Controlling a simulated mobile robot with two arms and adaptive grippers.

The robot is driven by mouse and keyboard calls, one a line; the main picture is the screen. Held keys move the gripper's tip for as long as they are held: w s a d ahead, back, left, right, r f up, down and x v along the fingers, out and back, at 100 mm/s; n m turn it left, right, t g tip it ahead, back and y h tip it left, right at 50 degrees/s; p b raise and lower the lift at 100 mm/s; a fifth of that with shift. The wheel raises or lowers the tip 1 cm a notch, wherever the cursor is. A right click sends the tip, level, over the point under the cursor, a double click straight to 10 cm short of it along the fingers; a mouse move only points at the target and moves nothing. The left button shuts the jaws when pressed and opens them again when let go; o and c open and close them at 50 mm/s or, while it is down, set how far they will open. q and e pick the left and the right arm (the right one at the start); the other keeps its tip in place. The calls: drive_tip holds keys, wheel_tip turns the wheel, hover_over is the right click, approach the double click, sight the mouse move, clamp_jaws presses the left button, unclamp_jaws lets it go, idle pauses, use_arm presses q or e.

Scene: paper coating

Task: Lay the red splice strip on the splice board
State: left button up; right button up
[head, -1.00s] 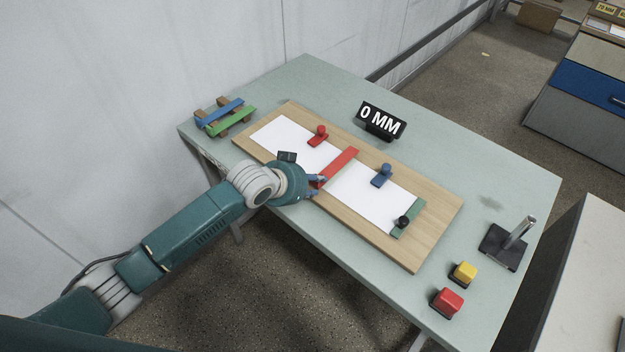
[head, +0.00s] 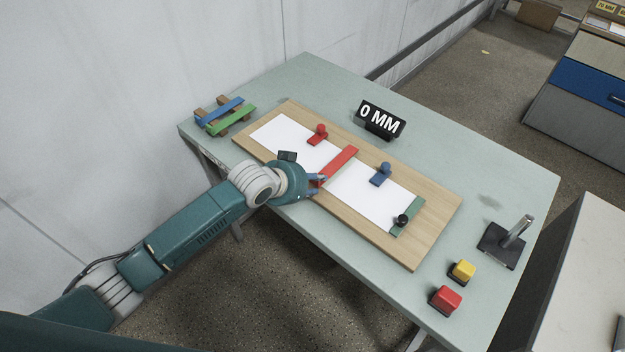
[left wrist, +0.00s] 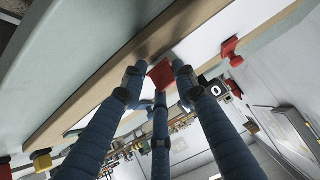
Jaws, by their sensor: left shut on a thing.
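The red splice strip (head: 340,162) lies across the white sheets on the wooden splice board (head: 433,226), between the red-knobbed clamp and the blue-knobbed clamp. My left gripper (head: 319,184) is at the strip's near end, at the board's front edge, with its fingers shut on that end. In the left wrist view the red strip end (left wrist: 161,74) shows between the blue fingers of the gripper (left wrist: 158,82). The fingers hide part of that end. Whether the whole strip touches the sheets is hard to tell. My right gripper is not in view.
A red clamp (head: 319,132), a blue clamp (head: 382,172) and a black-knobbed clamp (head: 402,220) sit on the board. A black "0 MM" sign (head: 381,119) stands behind. A rack with blue and green strips (head: 225,115) is left; yellow (head: 462,271) and red (head: 445,299) buttons are right.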

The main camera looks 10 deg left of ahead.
use_arm(q)
drive_tip(key=shift+f, duration=0.2)
idle(0.3)
drive_tip(key=o, duration=0.8)
drive_tip(key=shift+o, duration=0.2)
drive_tip(key=shift+s+a+r, duration=0.1)
drive_tip(key=v, duration=1.1)
drive_tip(key=shift+s+r, duration=0.2)
drive_tip(key=shift+r, duration=0.1)
drive_tip(key=shift+a, duration=0.15)
